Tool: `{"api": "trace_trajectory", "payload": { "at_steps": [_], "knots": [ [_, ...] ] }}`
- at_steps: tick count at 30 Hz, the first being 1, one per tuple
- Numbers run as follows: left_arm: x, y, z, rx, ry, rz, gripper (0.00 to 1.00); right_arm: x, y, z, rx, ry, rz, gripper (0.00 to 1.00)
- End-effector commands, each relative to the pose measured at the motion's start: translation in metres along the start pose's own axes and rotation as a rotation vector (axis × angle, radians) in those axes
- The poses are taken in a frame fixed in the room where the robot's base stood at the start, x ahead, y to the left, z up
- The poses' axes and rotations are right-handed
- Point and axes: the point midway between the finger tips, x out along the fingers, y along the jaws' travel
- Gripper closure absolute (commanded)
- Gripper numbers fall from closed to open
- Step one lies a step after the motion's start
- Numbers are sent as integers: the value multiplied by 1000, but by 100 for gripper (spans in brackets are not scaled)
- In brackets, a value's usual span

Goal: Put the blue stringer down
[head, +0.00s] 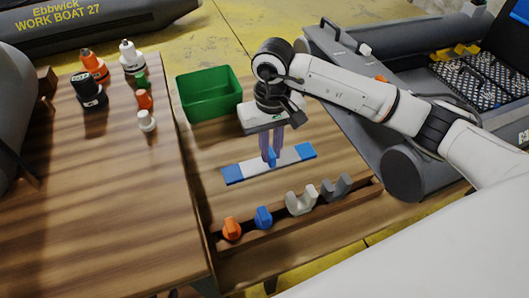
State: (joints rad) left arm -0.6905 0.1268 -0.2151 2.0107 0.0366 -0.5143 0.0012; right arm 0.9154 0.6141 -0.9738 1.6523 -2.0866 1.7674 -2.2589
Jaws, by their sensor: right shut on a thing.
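The blue stringer (234,174) is a long flat strip with blue ends and a pale middle, with a small blue piece standing up at its centre. It lies level, at or very close to the wooden table top; any small gap beneath it cannot be told. My right gripper (271,159) points down over its middle, with the fingers shut on the blue piece at its centre. My left gripper is not in view.
A green bin (209,94) stands behind the strip. A wooden rack (330,215) in front holds orange, blue and grey parts. Several bottles, including a black one (88,91), stand on the left table (90,190). A grey inflatable boat (405,170) lies at right.

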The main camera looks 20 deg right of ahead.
Motion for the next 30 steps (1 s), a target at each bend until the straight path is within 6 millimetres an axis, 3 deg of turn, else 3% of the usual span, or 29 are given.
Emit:
{"api": "trace_trajectory", "payload": {
  "at_steps": [3, 11, 17, 28, 29, 30],
  "knots": [
    [-1, 1, 3, -2, -6, 2, 69, 24, 0, 1, 0, -4, -1, 100],
    [0, 1, 4, -2, -6, 2, 69, 46, 0, 0, 0, -1, -1, 100],
    [1, 1, 4, -2, -4, 2, 69, 74, 0, 0, 1, -2, -1, 100],
    [6, 0, 0, 0, 8, 1, 69, 80, 0, 0, 0, 2, 0, 100],
    [6, 0, 0, 0, 7, 1, 69, 80, 0, 0, 0, 1, 1, 85],
    [5, 0, -1, 0, 7, 1, 69, 79, 0, 0, 0, 1, 1, 78]
  ]
}}
